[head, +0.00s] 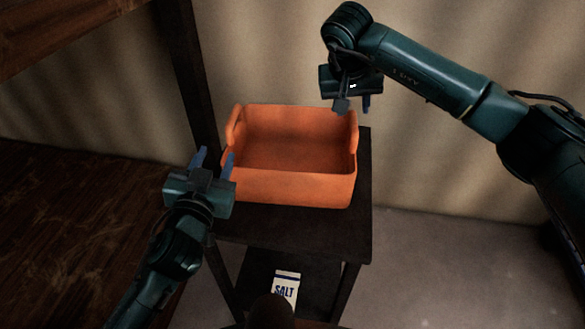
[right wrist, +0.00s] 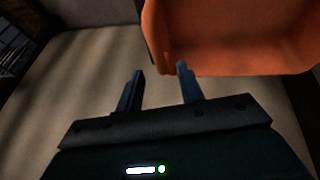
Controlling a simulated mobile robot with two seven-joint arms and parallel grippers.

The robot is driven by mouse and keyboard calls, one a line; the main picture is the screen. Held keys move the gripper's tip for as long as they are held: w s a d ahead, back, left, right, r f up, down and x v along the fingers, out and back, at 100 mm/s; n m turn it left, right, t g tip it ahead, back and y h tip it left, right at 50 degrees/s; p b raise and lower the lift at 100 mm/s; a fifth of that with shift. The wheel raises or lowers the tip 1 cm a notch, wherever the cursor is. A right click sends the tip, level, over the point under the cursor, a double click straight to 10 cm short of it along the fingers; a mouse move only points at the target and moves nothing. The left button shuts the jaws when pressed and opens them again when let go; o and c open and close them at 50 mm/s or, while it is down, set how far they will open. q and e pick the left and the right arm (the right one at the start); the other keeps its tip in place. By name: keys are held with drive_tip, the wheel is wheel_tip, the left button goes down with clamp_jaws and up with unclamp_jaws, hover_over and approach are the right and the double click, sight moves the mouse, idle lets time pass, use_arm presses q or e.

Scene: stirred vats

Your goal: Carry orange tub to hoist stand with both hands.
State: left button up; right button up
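The orange tub (head: 290,188) is an open, empty-looking box with raised handles at its left and right ends. It sits upright on a small dark stand (head: 350,236). My left gripper (head: 213,158) is open at the tub's left end, one finger overlapping the edge of its wall; I cannot tell whether it touches. My right gripper (head: 353,104) is open and empty above the tub's right end, near the right handle. In the right wrist view, the tub (right wrist: 235,40) fills the upper right, and one finger of the right gripper (right wrist: 158,75) overlaps its edge.
A white carton marked SALT (head: 286,286) stands on the stand's lower shelf. A dark post (head: 188,75) rises behind the tub's left end. A dark wooden surface (head: 75,225) lies to the left. The floor (head: 450,260) at right is clear.

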drive_tip(key=v, duration=0.6)
drive_tip(key=shift+a+r, duration=0.1)
idle(0.3)
